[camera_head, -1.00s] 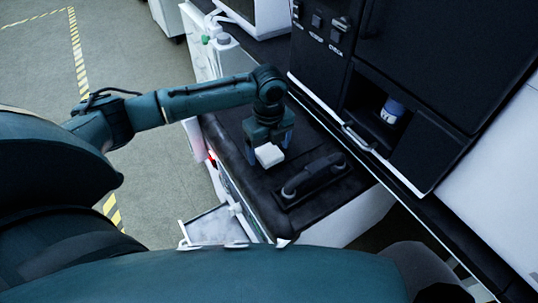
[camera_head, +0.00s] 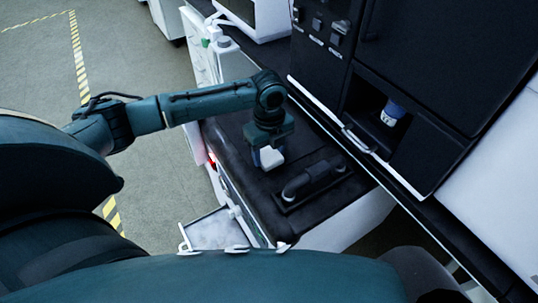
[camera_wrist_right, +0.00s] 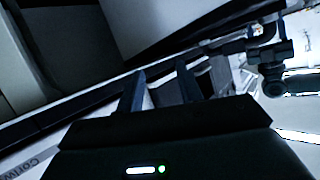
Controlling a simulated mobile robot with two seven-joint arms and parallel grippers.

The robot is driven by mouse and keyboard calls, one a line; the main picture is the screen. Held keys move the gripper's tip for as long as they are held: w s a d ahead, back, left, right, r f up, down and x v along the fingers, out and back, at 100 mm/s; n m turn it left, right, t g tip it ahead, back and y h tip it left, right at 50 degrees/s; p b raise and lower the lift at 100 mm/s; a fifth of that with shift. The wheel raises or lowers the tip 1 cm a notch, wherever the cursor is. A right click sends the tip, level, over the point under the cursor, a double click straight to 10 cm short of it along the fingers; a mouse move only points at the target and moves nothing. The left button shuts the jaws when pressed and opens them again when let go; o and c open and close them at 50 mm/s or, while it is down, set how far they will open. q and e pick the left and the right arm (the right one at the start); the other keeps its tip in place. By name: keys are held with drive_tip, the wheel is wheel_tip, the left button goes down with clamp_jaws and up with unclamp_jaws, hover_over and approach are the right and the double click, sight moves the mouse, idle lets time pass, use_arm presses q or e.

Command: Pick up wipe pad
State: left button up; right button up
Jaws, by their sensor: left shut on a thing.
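The wipe pad (camera_head: 272,157) is a small white block on the black bench top in the head view. My left gripper (camera_head: 267,151) points down over it from behind. Its fingers are closed against the pad's sides. I cannot tell whether the pad touches the bench or is slightly lifted. My right gripper (camera_wrist_right: 160,76) shows only in the right wrist view. Its two dark fingers are apart with nothing between them.
A black fixture with a bar (camera_head: 314,181) lies right of the pad. A tall black instrument with a recess holding a blue-and-white bottle (camera_head: 392,113) stands behind. An open drawer (camera_head: 210,230) juts out at the front left. A white container (camera_head: 227,62) stands farther back.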

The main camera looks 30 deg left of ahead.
sight(269, 155)
use_arm(q)
drive_tip(key=shift+r, duration=0.15)
wheel_tip(269, 155, up, 10)
drive_tip(key=p, duration=0.1)
idle(0.3)
